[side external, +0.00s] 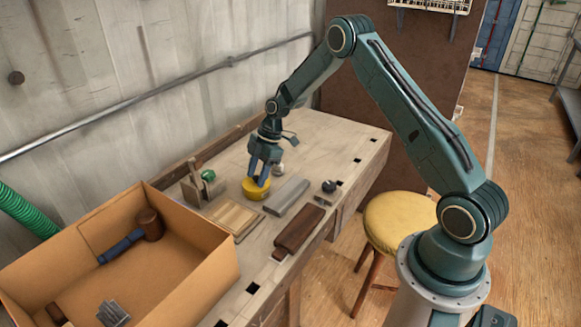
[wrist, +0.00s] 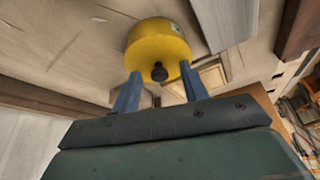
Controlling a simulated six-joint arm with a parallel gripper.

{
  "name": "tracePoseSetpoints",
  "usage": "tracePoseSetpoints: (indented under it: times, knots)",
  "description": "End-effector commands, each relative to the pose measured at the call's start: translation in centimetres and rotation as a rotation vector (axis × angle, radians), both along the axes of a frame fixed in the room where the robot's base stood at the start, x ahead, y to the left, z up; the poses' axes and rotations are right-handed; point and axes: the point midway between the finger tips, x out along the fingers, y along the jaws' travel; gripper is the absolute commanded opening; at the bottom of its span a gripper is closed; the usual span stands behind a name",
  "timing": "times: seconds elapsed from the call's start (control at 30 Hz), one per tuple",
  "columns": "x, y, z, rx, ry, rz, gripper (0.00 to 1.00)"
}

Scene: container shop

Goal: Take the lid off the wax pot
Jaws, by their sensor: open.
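The wax pot (side external: 255,191) is a short yellow round pot on the workbench. In the wrist view the yellow pot (wrist: 158,42) shows a small dark knob (wrist: 159,73) facing me. I cannot make out the seam between lid and pot. My gripper (side external: 262,178) points down right over the pot. In the wrist view the two blue fingers of my gripper (wrist: 161,86) are apart, with the knob in the gap between them and no visible contact. In the side view the fingers hide the knob.
A wooden tool with a green part (side external: 208,176) stands left of the pot. A grey block (side external: 287,196), a dark brown block (side external: 299,229) and a flat wooden board (side external: 235,219) lie close by. A cardboard box (side external: 205,277) holding a mallet (side external: 150,224) stands at front left. The bench's far end is clear.

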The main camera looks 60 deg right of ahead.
Motion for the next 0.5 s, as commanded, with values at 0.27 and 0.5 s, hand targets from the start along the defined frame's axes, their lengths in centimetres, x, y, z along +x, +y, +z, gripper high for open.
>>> tracePoseSetpoints:
  times: [0.27,0.5]
  knots:
    - [0.0,0.0,0.03,0.0,0.0,0.0,0.18]
    - [0.0,0.01,0.04,0.0,0.0,0.0,0.0]
